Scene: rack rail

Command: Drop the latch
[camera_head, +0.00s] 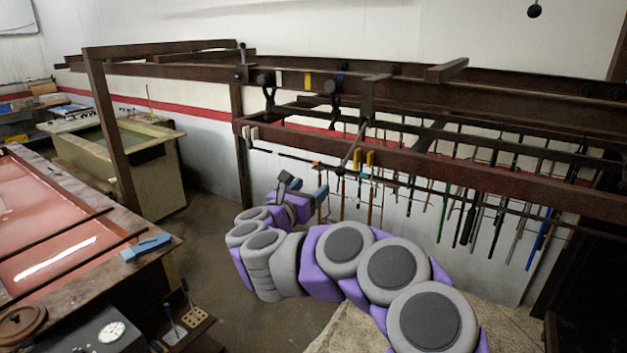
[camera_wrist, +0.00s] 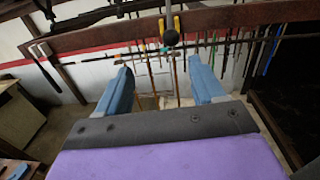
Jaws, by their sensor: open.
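A dark lever with a round knob (camera_wrist: 171,37) shows beyond my gripper in the wrist view, between two yellow pieces on the brown rail. In the head view, a slanting dark lever (camera_head: 352,146) hangs at the brown rail beside two yellow pieces (camera_head: 364,158). It looks like the latch, but I cannot tell for certain. My gripper (camera_head: 300,188) is below and left of it in the head view. In the wrist view, my gripper (camera_wrist: 161,70) has its blue fingers wide apart with nothing between them. The knob lies beyond the fingertips, apart from them.
The brown rail (camera_head: 430,168) crosses in front of a rod with several hanging tools (camera_head: 470,215). A second dark upright lever (camera_head: 243,52) stands at the frame's left end. A red-topped table (camera_head: 50,225) is at left. Open floor lies below my gripper.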

